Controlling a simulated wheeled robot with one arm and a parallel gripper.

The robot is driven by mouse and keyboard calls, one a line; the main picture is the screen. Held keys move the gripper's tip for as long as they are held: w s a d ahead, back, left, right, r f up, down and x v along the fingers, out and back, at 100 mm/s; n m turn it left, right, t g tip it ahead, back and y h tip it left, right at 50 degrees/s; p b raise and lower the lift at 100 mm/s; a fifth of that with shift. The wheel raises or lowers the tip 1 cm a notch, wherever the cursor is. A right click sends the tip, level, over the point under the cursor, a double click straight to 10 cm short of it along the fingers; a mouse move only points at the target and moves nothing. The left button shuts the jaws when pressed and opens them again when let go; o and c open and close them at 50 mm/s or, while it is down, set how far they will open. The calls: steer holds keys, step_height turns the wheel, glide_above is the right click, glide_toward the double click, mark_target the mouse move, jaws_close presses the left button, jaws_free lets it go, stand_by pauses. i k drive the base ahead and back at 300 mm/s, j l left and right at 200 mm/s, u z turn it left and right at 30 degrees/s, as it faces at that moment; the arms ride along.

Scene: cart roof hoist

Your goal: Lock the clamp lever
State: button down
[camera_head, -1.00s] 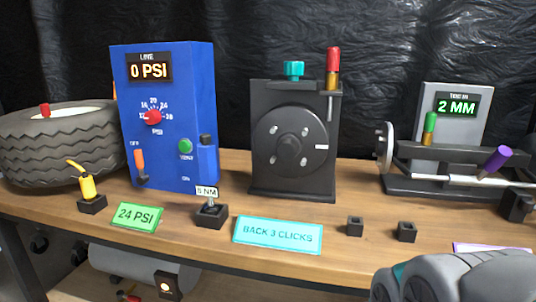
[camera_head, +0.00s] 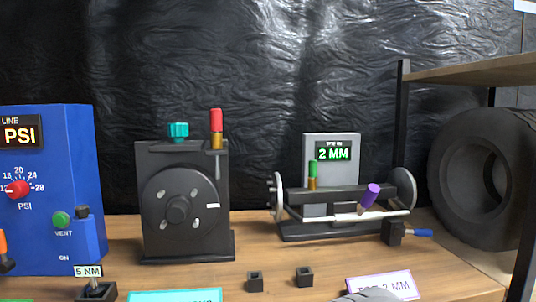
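No part is labelled as the clamp lever, and I cannot tell which handle it is. A black block with a blue handle (camera_head: 422,233) sits at the right end of the toe gauge stand. The stand (camera_head: 335,232) has a green-capped pin (camera_head: 312,175), a tilted purple knob (camera_head: 370,194) and a display reading 2 MM (camera_head: 333,152). A red-topped upright handle (camera_head: 216,125) and a teal knob (camera_head: 178,130) are on top of the black dial unit (camera_head: 150,200). My gripper's fingers are not in view; only a grey piece of my arm shows at the bottom edge.
A blue PSI box (camera_head: 75,170) stands at the left. Small black sockets (camera_head: 304,277) and a purple-edged card (camera_head: 385,287) lie along the bench front. A tyre (camera_head: 480,180) stands at the right under a wooden shelf (camera_head: 475,70).

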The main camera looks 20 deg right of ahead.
mark_target(400, 230)
steer(key=z, duration=1.5)
